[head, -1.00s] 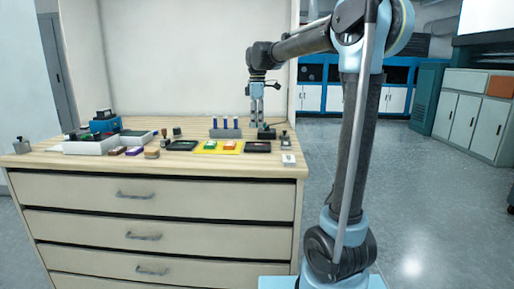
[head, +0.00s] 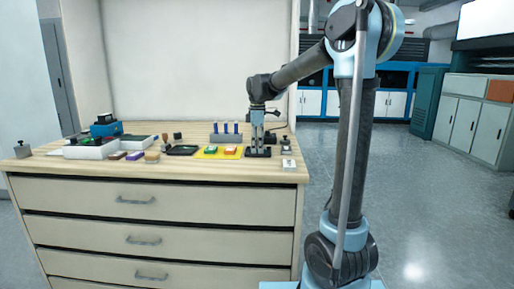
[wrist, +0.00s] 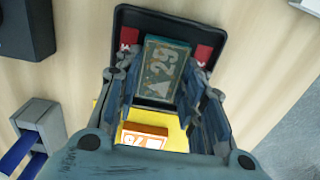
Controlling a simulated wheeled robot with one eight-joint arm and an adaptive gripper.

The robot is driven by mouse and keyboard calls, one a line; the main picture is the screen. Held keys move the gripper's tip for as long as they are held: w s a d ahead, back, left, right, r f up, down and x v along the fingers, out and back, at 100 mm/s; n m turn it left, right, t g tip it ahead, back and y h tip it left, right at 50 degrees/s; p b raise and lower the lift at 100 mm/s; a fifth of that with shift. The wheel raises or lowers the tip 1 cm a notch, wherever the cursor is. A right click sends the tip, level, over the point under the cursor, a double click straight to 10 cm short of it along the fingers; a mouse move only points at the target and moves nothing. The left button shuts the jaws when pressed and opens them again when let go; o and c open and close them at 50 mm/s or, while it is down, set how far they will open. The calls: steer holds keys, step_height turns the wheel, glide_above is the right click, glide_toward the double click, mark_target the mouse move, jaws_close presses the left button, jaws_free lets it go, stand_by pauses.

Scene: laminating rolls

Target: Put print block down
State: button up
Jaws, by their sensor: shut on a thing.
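My gripper (head: 257,148) is low over a black tray (head: 258,155) near the right end of the wooden worktop. In the wrist view my gripper (wrist: 166,60) has its fingers on both sides of a teal print block (wrist: 165,73) with a pale "25" and a triangle on its face. The block is held over or in the black tray (wrist: 150,17); I cannot tell whether it touches the tray floor. In the head view the block is hidden by the fingers.
A yellow mat (head: 221,152) with a green block (head: 210,151) and an orange block (head: 230,150) lies just left. Behind it stands a grey rack (head: 226,137) with blue-handled tools. Small stamps (head: 287,151) stand to the right. Another black tray (head: 183,150) lies further left.

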steer(key=o, duration=1)
steer(key=shift+f, duration=0.1)
step_height(320, 180, up, 12)
